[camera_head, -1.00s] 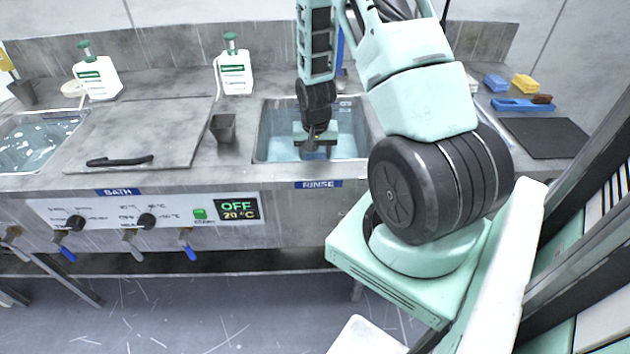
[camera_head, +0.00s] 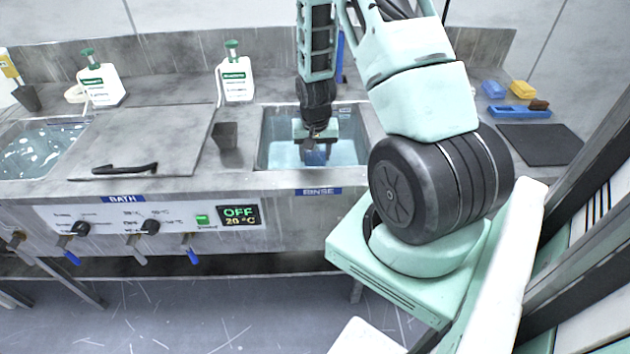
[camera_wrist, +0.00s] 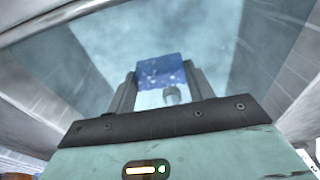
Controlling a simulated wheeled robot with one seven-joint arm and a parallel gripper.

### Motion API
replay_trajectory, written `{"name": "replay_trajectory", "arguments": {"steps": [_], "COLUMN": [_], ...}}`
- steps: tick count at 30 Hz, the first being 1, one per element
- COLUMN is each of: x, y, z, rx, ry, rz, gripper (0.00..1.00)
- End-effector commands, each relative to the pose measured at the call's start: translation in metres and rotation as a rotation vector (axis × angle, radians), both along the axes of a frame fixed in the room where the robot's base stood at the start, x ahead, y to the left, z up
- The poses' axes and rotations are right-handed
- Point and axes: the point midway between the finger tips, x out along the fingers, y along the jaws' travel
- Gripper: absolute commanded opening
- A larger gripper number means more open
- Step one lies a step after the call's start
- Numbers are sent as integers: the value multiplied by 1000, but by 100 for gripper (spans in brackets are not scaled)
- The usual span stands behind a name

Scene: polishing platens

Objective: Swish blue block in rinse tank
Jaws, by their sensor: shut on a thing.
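The blue block (camera_wrist: 161,71) shows between my gripper's fingers in the wrist view. It also shows in the head view (camera_head: 314,156), low in the rinse tank. My gripper (camera_wrist: 160,88) is shut on the block and points down into the tank; it also shows in the head view (camera_head: 315,140). The rinse tank (camera_head: 263,150) is a steel basin with pale blue water, above a blue RINSE label. The block is at or in the water; how deep is hard to tell. The tank walls stand on both sides of the gripper, apart from it.
White bottles (camera_head: 236,80) stand behind. At right are a dark mat (camera_head: 540,143) and a blue tray (camera_head: 520,112).

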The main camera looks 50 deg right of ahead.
Motion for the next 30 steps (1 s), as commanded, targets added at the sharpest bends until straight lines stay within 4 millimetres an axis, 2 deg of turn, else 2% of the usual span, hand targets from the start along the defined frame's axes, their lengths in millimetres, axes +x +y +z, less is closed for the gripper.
{"name": "replay_trajectory", "arguments": {"steps": [1, 30], "x": [0, 0], "y": [0, 0], "z": [9, 100], "rx": [-1, -2], "ry": [-1, -1], "rz": [0, 0], "gripper": [28, 28]}}
